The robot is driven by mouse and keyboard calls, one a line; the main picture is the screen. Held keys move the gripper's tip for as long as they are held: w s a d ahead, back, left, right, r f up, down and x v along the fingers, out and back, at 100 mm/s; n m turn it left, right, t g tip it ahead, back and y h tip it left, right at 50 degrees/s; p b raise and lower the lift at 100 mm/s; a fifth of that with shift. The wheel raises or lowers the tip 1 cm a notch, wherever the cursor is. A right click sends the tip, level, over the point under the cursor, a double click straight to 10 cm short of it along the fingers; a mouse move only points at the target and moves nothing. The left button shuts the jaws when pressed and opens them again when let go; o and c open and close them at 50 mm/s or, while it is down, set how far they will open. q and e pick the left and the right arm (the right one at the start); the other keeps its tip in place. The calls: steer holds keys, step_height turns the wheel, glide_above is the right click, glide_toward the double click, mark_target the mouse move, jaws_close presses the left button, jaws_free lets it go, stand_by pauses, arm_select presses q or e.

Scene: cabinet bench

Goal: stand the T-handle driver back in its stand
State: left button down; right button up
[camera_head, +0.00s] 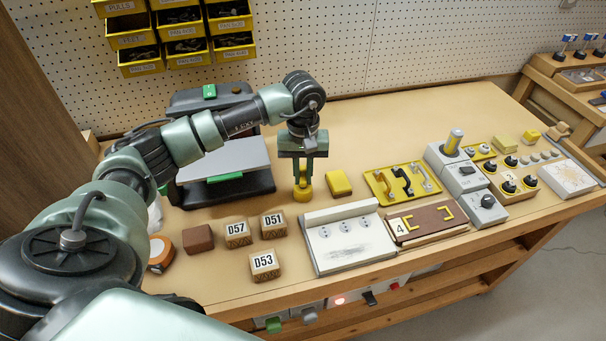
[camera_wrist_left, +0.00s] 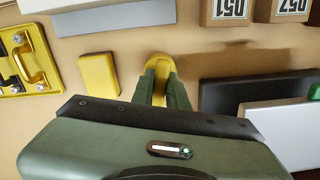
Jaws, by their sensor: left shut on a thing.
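My left gripper (camera_head: 302,172) points straight down over the bench and is shut on a yellow piece (camera_head: 304,194) with a rounded end. In the left wrist view the piece (camera_wrist_left: 158,66) shows between the fingertips. It is low, at or just above the bench top; I cannot tell whether it touches. Its shape is partly hidden by the fingers, so I cannot tell for sure that it is the T-handle driver. I cannot make out the driver's stand with certainty. My right gripper is not in view.
A yellow block (camera_head: 339,183) lies close to the right of the gripper. Beyond are a yellow tray with handles (camera_head: 380,178) and a grey box with a yellow cylinder (camera_head: 453,141). A white socket panel (camera_head: 345,242) and numbered blocks (camera_head: 264,264) lie in front. A black-and-grey machine (camera_head: 258,183) stands left.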

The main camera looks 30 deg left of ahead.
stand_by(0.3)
arm_select(q)
steer(key=c, duration=1.1)
jaws_free()
steer(key=shift+r+p, duration=1.9)
steer(key=shift+r, duration=1.6)
